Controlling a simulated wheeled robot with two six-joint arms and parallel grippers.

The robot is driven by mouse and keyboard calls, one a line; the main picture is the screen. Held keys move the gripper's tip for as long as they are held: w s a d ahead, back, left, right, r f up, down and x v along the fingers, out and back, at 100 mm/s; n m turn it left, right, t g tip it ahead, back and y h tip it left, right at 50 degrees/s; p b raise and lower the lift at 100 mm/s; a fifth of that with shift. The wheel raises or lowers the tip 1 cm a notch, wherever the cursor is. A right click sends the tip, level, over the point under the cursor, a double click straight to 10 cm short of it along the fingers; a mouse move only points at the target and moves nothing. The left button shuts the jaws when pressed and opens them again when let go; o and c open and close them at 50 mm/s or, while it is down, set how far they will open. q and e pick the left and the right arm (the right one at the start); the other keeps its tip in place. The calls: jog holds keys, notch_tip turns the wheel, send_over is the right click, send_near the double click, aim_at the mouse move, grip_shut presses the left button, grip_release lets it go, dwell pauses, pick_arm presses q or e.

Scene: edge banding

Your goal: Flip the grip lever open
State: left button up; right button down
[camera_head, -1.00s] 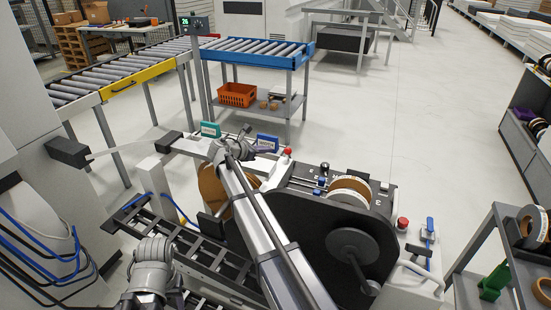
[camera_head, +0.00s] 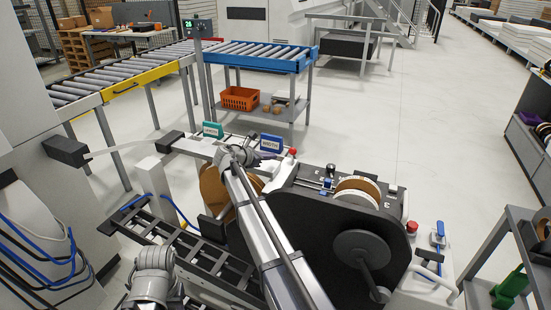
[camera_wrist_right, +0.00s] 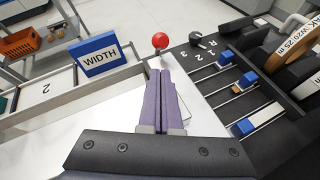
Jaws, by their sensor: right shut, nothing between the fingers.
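My right gripper (camera_wrist_right: 165,75) is shut and empty, its purple fingers together just in front of a lever with a red ball knob (camera_wrist_right: 160,41). Whether they touch it I cannot tell. The knob also shows in the head view (camera_head: 292,152), right of the wrist of my right arm. No part is labelled as the grip lever, so I cannot tell if this is it. A blue WIDTH sign (camera_wrist_right: 100,56) stands left of the knob. In the head view the right fingers are hard to make out. My left arm shows at the bottom left, its gripper out of view.
A black panel right of the fingers carries a dial (camera_wrist_right: 203,40) and blue sliders (camera_wrist_right: 225,57). A banding roll (camera_head: 357,190) sits on the machine. A second red knob (camera_head: 411,227) and a blue-handled part (camera_head: 438,236) are at its right end. Open floor lies beyond.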

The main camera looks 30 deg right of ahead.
aim_at(284, 164)
jog(key=b+x, duration=0.2)
jog(key=x, duration=0.5)
jog(key=shift+f+b, duration=0.15)
jog(key=shift+b, duration=0.2)
jog(key=shift+w+d+f, duration=0.2)
jog(key=shift+d, duration=0.45)
